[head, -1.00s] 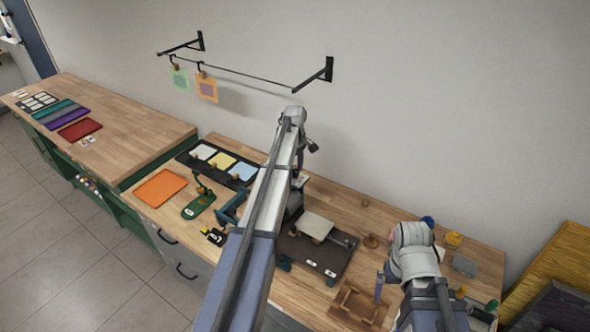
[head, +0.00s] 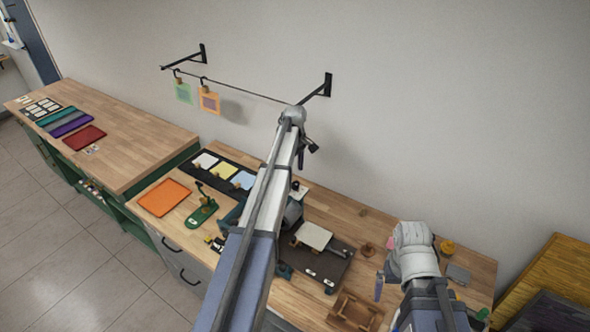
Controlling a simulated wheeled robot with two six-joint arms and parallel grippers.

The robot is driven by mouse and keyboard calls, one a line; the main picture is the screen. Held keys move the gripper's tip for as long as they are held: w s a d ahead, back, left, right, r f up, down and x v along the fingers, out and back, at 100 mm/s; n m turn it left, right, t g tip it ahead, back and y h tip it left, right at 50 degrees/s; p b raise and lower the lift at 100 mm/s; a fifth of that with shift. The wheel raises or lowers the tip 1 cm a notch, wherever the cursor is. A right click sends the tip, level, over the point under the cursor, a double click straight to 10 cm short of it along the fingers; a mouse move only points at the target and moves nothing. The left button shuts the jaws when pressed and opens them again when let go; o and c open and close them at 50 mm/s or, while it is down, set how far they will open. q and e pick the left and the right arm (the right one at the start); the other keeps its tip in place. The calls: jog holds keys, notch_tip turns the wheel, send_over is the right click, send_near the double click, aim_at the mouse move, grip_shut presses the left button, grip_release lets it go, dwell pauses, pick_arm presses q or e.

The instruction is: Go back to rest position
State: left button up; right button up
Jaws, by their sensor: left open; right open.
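Both my arms reach up from the bottom of the head view and fold over at their bends. My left gripper (head: 301,158) is mostly hidden behind my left arm, with only a dark part showing at its right side, against the wall. My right gripper (head: 379,287) shows only as a narrow grey-blue part left of my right arm, above the workbench. Both grippers are open. I see nothing held in the visible parts.
Below is a wooden workbench (head: 337,206) with an orange sheet (head: 163,197), a green-based press (head: 201,217), a dark board (head: 327,268) and a wooden frame (head: 356,312). Another bench (head: 130,150) stands left. A rail (head: 240,91) with hanging cards is on the wall. Floor is clear at lower left.

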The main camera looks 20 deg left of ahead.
pick_arm(q)
jog(key=shift+r+p, duration=0.3)
jog(key=shift+r, duration=0.45)
pick_arm(e)
jog(key=shift+r, duration=0.75)
pick_arm(q)
jog(key=shift+d+f, duration=0.1)
jog(key=shift+f, duration=0.05)
jog(key=s+d+f+m+b, duration=0.4)
jog(key=s+d+f+b, duration=0.15)
jog(key=d, duration=0.35)
jog(key=s+d+f+m+b, duration=0.45)
jog(key=s+d+b, duration=0.2)
jog(key=d, duration=0.25)
jog(key=s+d+f+m+b, duration=0.5)
jog(key=s+d, duration=0.1)
jog(key=s, duration=0.4)
jog(key=s+d+f+m+y+b, duration=0.1)
jog(key=s+d+f+m+b, duration=0.4)
jog(key=s, duration=0.5)
jog(key=shift+s+d+f+m, duration=0.35)
jog(key=shift+d+f, duration=0.3)
jog(key=shift+f, duration=0.15)
pick_arm(e)
notch_tip(320, 180, down, 22)
